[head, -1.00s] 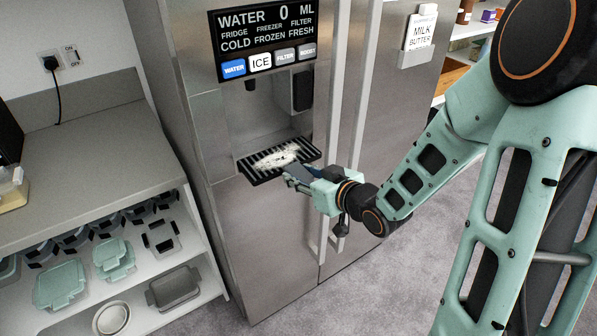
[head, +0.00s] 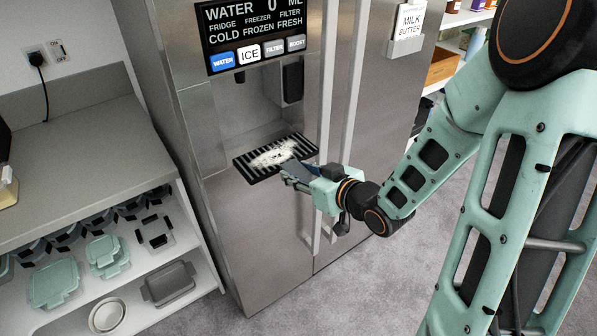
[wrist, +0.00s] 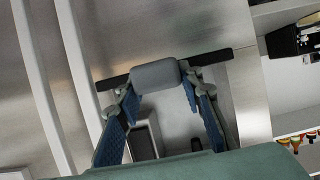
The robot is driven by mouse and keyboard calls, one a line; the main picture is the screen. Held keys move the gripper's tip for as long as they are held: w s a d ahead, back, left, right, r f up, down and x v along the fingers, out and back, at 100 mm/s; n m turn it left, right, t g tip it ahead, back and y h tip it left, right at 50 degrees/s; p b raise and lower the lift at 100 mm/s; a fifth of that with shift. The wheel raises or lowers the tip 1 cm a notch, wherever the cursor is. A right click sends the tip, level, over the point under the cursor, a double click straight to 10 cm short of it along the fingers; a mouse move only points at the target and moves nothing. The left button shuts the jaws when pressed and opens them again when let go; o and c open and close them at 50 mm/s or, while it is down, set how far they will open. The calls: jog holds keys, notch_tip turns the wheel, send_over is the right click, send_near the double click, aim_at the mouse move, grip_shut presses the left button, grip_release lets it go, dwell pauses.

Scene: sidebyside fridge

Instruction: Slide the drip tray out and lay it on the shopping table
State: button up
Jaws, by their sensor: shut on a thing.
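The drip tray (head: 250,168) is a black slatted tray at the foot of the dispenser recess in the fridge front (head: 247,215). A whitish, crusty patch lies on its slats. It sits level and its front juts out past the door face. My gripper (head: 288,172) is at its front edge, shut on it. In the wrist view, the blue-padded fingers sit on either side of a grey rounded tab (wrist: 155,75), with the tray's dark front bar (wrist: 220,57) behind it. No shopping table can be made out.
Tall door handles (head: 345,90) stand just right of the tray, close to my gripper. A grey counter (head: 90,130) with open shelves of green and grey containers below is at the left. Grey carpet (head: 345,290) lies clear in front of the fridge.

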aim_at(306, 181)
jog(key=shift+r+p, duration=0.25)
jog(key=shift+p, duration=0.45)
jog(key=p, duration=0.2)
jog(key=shift+s+d+p, duration=0.15)
jog(key=shift+d+p, duration=0.1)
jog(key=shift+p, duration=0.15)
jog(key=p, duration=0.2)
jog(key=s+p, duration=0.1)
jog(key=p, duration=0.2)
jog(key=shift+s+d, duration=0.15)
jog(key=shift+d, duration=0.15)
jog(key=shift+s+d+f, duration=0.2)
jog(key=shift+s+d, duration=0.05)
jog(key=shift+s+d+p, duration=0.3)
jog(key=shift+s+d, duration=0.05)
jog(key=shift+s, duration=0.2)
